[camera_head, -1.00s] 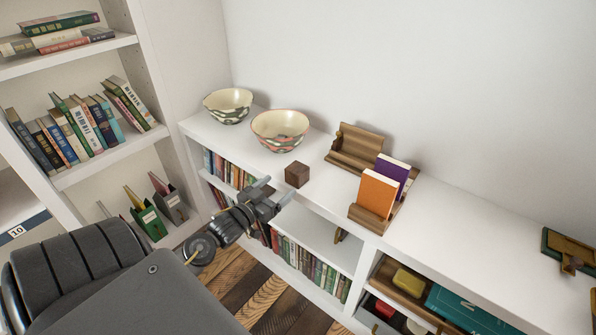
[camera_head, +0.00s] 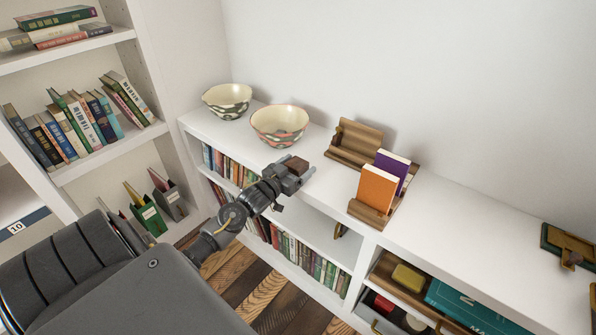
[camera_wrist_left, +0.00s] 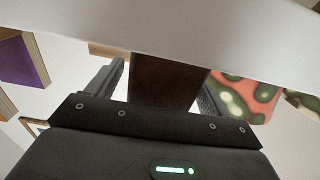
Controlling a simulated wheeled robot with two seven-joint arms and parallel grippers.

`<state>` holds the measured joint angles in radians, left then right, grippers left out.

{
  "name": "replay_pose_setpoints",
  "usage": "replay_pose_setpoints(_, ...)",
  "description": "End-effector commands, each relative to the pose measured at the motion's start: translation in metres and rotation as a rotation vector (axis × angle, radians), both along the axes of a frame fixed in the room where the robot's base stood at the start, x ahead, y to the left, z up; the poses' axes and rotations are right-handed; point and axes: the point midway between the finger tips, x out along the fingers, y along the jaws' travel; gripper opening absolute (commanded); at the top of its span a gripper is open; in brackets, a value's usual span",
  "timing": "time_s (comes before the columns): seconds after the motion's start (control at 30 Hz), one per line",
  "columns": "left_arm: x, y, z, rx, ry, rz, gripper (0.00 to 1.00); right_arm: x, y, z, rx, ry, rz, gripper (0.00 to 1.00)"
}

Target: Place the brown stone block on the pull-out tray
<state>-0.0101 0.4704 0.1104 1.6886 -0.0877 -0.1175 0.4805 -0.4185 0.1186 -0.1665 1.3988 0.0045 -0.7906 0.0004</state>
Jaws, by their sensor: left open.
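The brown stone block (camera_head: 297,165) is a small dark cube on the white shelf top, in front of the patterned bowls. My left gripper (camera_head: 292,176) is at the block with its fingers apart. In the left wrist view the block (camera_wrist_left: 165,82) sits between the two open fingers, with no clear sign of a grip; its far part is hidden by a white band. A wooden tray (camera_head: 384,272), which looks like the pull-out tray, is in the lower right compartment with a yellow item on it. My right gripper is not in view.
Two patterned bowls (camera_head: 279,125) stand behind and left of the block. A wooden holder (camera_head: 366,213) with an orange and a purple book is to the right, with another wooden stand (camera_head: 355,144) behind it.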

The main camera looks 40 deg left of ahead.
Motion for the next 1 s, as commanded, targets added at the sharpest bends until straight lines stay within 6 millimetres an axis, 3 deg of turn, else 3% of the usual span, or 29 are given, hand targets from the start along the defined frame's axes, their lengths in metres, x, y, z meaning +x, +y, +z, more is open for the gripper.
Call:
replay_pose_setpoints(0.2, 0.0004, 0.0000, -0.0003, 0.000, 0.001, 0.000, 0.80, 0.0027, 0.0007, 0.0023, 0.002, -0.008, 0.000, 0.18)
replay_pose_setpoints(0.77, 0.0008, 0.0002, 0.0019, 0.000, -0.004, 0.001, 0.08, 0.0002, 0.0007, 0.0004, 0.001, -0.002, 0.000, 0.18)
replay_pose_setpoints(1.0, 0.0008, 0.0003, 0.0038, 0.001, -0.004, 0.001, 0.08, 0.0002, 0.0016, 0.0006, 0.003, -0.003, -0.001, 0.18)
